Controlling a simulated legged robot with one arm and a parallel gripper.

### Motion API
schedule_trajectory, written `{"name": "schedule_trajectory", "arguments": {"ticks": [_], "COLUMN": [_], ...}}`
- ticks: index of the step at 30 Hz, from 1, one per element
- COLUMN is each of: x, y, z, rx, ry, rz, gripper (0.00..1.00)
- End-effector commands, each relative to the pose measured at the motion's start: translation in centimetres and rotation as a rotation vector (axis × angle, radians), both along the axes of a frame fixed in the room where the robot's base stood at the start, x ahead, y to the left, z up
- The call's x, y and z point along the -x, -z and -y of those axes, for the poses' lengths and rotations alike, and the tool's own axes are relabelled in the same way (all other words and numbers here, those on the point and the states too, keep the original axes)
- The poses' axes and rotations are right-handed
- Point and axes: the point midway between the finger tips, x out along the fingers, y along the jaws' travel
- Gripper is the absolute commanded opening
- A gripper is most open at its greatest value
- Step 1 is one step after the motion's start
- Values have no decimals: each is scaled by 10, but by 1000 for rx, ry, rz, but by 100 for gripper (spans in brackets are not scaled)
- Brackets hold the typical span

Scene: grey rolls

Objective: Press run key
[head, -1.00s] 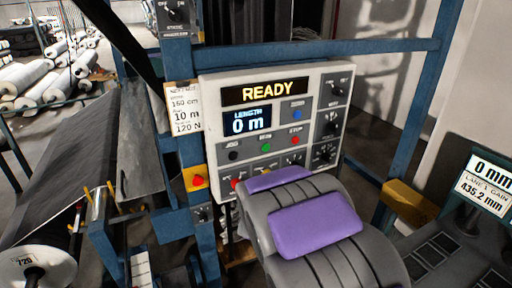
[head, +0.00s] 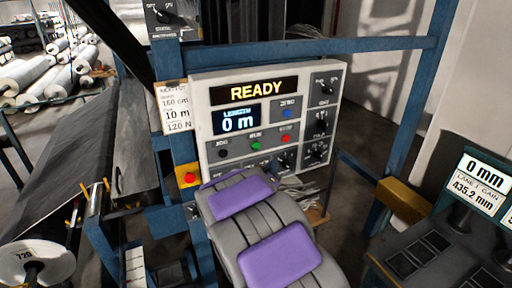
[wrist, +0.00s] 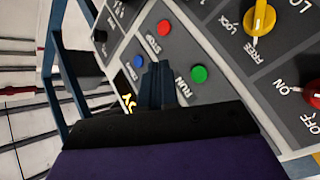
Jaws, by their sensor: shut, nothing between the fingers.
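The control panel (head: 207,100) stands upright in front of me, its top display (head: 257,91) reading READY and its length display (head: 237,119) reading 0 m. The green RUN key (head: 256,146) sits between a black JOG key (head: 223,153) and the red STOP key (head: 286,139). In the wrist view, my gripper (wrist: 157,68) is shut and empty, its dark fingertips left of the green RUN key (wrist: 199,74) and below the red STOP key (wrist: 164,27). I cannot tell whether the tips touch the panel. In the head view, my arm hides the gripper.
A blue frame post (head: 176,130) carries a red button on a yellow plate (head: 187,175) left of the panel. A console (head: 440,245) stands at lower right. Knobs (head: 316,153) line the panel's right side.

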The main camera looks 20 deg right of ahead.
Motion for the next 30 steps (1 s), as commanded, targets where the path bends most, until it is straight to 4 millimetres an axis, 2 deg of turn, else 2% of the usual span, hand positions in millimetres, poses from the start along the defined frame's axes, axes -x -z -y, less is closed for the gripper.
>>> {"name": "schedule_trajectory", "arguments": {"ticks": [5, 21, 30], "x": [-10, -74, -86], "y": [-1, -3, 0], "z": [0, -3, -3], "rx": [-1, -2, -1], "ry": [0, -1, 0], "rz": [1, -1, -1], "gripper": [0, 0, 0]}}
